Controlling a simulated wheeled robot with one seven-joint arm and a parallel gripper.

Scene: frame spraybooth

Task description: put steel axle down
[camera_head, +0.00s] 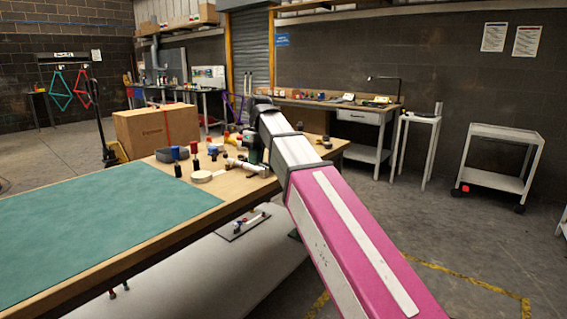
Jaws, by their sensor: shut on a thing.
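A pale metallic rod, which looks like the steel axle (243,165), shows at the right part of the wooden workbench (222,187), low among small items. My gripper (252,156) is a small dark shape just above it, partly hidden behind my forearm. It is shut on the axle. The fingertips are too small to make out. I cannot tell whether the axle touches the bench top. Its right end runs close to my arm.
A green mat (100,225) covers the near left of the bench. A cardboard box (155,131) stands at its far side. A grey-blue bowl (172,154), a tape roll (202,176) and several small bottles crowd left of the axle. A white cart (498,160) stands right.

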